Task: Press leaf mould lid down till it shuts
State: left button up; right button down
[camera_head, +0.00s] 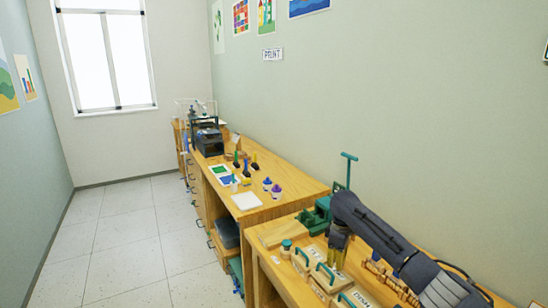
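Several wooden moulds with green handles stand in a row on the near bench, in the lower part of the head view: one at the left (300,262), one in the middle (318,288), one at the front (345,303). Their labels are too small to read surely, so I cannot tell which is the leaf mould or whether its lid is shut. My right gripper (338,258) points down just behind the moulds, its fingers close together. I cannot see whether it touches a lid or holds anything. My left gripper is out of view.
A green press (317,214) with a tall T-shaped handle (349,157) stands behind the gripper. A small green-topped pot (286,248) stands left of the moulds. The farther bench (283,188) holds paints, a white sheet and a dark machine (207,138). The floor at left is clear.

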aim_at(335, 274)
jog(key=shift+f, duration=2.4)
dwell(3.9)
dwell(0.5)
jog(key=shift+r, duration=4.55)
